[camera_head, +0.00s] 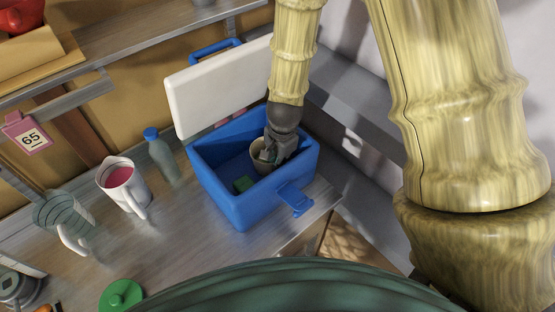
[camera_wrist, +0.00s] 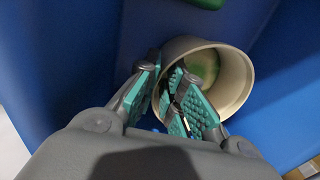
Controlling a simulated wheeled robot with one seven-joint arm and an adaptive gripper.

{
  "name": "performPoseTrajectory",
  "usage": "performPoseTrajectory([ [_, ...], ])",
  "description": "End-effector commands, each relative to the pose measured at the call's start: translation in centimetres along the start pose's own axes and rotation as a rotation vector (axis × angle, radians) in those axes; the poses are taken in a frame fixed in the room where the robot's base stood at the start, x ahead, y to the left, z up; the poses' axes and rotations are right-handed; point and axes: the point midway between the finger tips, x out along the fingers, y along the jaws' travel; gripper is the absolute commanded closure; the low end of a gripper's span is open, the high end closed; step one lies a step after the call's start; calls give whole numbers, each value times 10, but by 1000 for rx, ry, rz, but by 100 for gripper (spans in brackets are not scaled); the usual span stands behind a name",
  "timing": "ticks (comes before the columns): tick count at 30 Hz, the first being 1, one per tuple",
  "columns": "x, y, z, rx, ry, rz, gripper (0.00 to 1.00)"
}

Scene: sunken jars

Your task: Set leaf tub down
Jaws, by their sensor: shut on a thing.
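The leaf tub (camera_head: 257,162) is a small cream, round, open-topped tub inside the blue cooler box (camera_head: 243,213). In the wrist view the tub (camera_wrist: 236,82) is tilted towards the camera, with something green visible inside. My gripper (camera_head: 272,153) reaches down into the box and is shut on the tub's near wall. In the wrist view, one teal pad of my gripper (camera_wrist: 168,98) is within the tub's mouth and the other is outside. Whether the tub's base touches the box floor is hidden.
The cooler's white lid (camera_head: 218,88) stands open behind it. A green item (camera_head: 243,184) lies in the box, left of the tub. A blue-capped bottle (camera_head: 161,156), a white pitcher (camera_head: 123,187) and a clear jug (camera_head: 62,222) stand left on the counter.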

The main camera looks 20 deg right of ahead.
Motion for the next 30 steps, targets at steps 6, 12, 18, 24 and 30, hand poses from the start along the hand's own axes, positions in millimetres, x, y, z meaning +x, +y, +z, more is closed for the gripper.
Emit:
performPoseTrajectory([
  [6, 3, 0, 0, 0, 0, -1, 100],
  [12, 4, 0, 0, -1, 0, -1, 100],
  [18, 5, 0, 0, -1, 0, -1, 70],
  [24, 5, 0, 0, -1, 0, -1, 69],
  [30, 1, 0, 0, -1, 1, -1, 69],
])
